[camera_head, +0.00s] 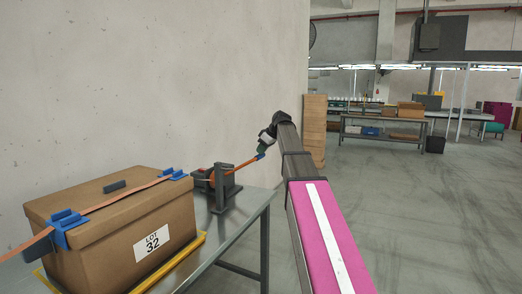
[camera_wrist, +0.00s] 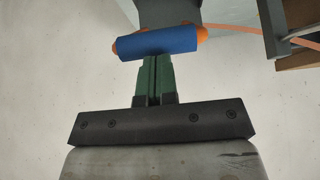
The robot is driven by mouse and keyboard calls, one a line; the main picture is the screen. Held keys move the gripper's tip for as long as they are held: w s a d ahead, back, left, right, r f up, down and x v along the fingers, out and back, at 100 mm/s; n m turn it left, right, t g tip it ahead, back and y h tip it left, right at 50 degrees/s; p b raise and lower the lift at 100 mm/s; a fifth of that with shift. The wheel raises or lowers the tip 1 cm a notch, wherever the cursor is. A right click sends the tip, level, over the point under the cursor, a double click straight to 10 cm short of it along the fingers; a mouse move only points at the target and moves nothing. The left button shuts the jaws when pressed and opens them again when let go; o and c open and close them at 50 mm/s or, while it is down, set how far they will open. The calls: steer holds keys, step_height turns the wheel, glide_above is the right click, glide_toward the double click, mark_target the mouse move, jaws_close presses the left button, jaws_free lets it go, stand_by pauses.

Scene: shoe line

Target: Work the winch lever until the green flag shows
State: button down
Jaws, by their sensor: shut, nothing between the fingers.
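The winch (camera_head: 222,187), dark grey with a red part, stands at the far end of the table beside the box. Its orange lever (camera_head: 238,167) slants up to the right and ends in a blue grip (camera_head: 260,156). In the wrist view the blue grip (camera_wrist: 158,43) lies across the picture between orange ends. My gripper (camera_head: 263,149) is at the lever's end. Its green fingers (camera_wrist: 154,68) are shut and empty, with their tips right at the grip's edge; I cannot tell whether they touch. No green flag is visible in either view.
A brown carton (camera_head: 110,225) marked LOT 32 sits on the grey table (camera_head: 232,225), with an orange strap (camera_head: 125,195) over blue corner pieces (camera_head: 66,226). A yellow edge (camera_head: 172,264) runs along its base. A plain wall stands behind. Open floor (camera_head: 425,210) lies to the right.

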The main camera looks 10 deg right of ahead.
steer(key=s+d+f+t+y, duration=0.1)
steer(key=d+f+y, duration=0.1)
steer(key=f, duration=0.4)
steer(key=s+d+f+t+y, duration=0.2)
steer(key=f, duration=0.4)
steer(key=shift+f, duration=0.3)
